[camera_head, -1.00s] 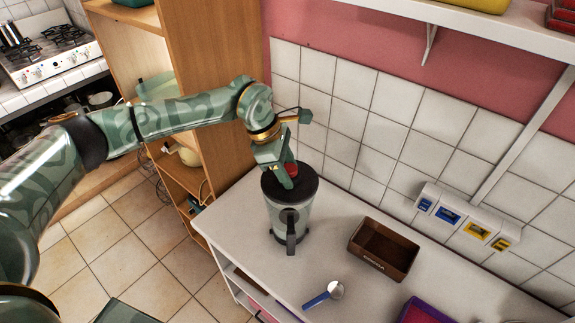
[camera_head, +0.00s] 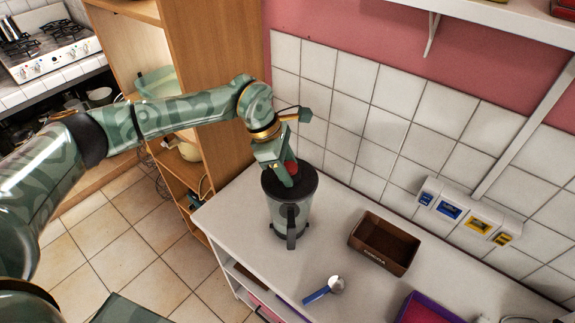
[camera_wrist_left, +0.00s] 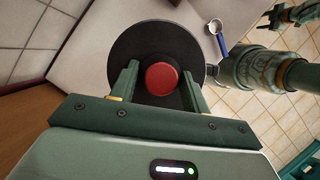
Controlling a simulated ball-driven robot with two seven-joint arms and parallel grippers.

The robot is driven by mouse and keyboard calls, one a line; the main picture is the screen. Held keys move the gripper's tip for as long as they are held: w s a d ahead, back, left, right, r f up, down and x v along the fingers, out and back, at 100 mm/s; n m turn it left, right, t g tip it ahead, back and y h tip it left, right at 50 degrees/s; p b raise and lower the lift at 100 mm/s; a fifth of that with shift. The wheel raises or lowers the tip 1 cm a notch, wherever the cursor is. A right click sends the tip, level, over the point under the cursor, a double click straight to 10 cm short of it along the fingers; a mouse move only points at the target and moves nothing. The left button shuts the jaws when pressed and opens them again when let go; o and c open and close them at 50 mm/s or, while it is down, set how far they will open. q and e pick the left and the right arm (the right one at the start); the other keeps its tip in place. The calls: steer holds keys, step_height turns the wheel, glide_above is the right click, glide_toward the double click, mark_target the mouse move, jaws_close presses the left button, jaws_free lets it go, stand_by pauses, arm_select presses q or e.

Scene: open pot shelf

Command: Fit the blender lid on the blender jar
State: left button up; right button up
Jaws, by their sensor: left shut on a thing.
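The blender jar (camera_head: 288,213) stands upright on the white counter, with its dark handle toward the front. The black round blender lid (camera_head: 305,186) is at the top of the jar. It looks seated or nearly so; I cannot tell whether a small gap is left. The lid also fills the middle of the left wrist view (camera_wrist_left: 150,45), with its red knob (camera_wrist_left: 161,79) between my fingers. My left gripper (camera_head: 287,175) is shut on the red knob, from above.
A brown box (camera_head: 384,245) stands right of the jar. A tiled wall (camera_head: 350,105) is behind, and a wooden shelf (camera_head: 220,90) stands to the left.

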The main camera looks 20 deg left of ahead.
arm_select(q)
steer(key=shift+f+b, duration=0.3)
steer(key=shift+f, duration=0.25)
stand_by(0.4)
steer(key=o, duration=1.4)
steer(key=shift+r, duration=0.1)
steer(key=shift+p+v, duration=2.9)
steer(key=shift+v, duration=1.1)
